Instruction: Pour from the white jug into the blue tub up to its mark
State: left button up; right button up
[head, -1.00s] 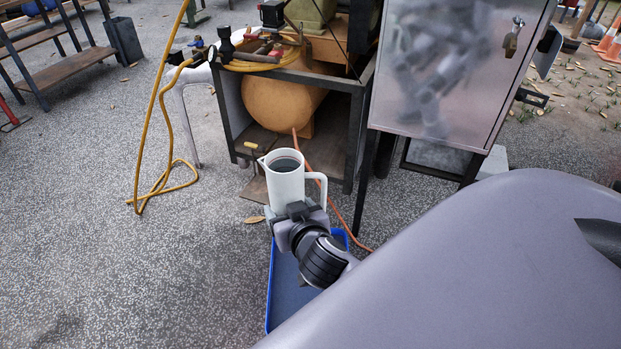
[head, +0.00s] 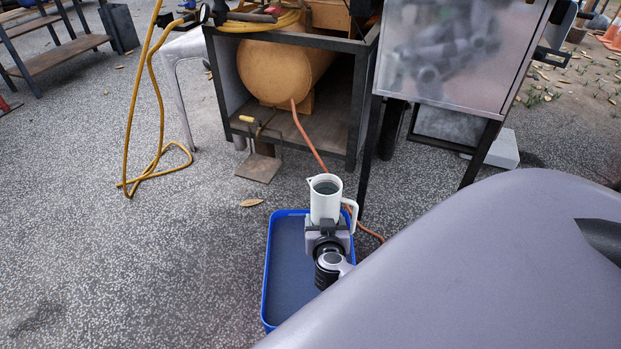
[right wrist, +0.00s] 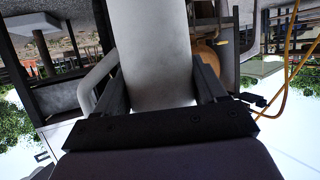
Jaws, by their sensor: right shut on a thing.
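The white jug (head: 325,202) is upright in the head view, its handle on the right and its spout to the left, with dark liquid showing inside. My right gripper (head: 327,226) is shut on the jug's body. In the right wrist view the jug (right wrist: 153,60) stands between the two fingers of my gripper (right wrist: 160,100). The blue tub (head: 267,262) lies on the ground, below and behind the jug in the picture. Its inside looks grey-blue; I cannot make out a mark. The jug and my arm hide part of the tub. My left gripper is not in view.
A compressor cart with an orange tank (head: 283,72) stands beyond the tub. A metal cabinet (head: 447,62) is at the right. An orange hose (head: 318,152) runs down beside the jug. A yellow hose (head: 150,110) hangs at the left. The paving left of the tub is clear.

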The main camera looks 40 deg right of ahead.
pick_arm(q)
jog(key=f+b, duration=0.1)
jog(key=b, duration=0.2)
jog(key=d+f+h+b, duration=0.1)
jog(key=b, duration=0.3)
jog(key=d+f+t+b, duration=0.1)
jog(key=b, duration=0.2)
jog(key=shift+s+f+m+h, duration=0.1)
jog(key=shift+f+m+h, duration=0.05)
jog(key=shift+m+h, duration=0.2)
pick_arm(e)
jog(key=s+d+f, duration=0.2)
jog(key=d+f, duration=0.2)
jog(key=f, duration=0.6)
jog(key=s+d+f+m+g+h, duration=0.1)
jog(key=d+f, duration=0.3)
jog(key=f, duration=0.6)
jog(key=shift+s+d+f+m, duration=0.2)
jog(key=shift+s+f+m, duration=0.15)
jog(key=shift+s, duration=0.3)
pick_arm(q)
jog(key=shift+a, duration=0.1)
pick_arm(e)
jog(key=shift+r+g+h, duration=0.1)
jog(key=shift+g+h, duration=0.2)
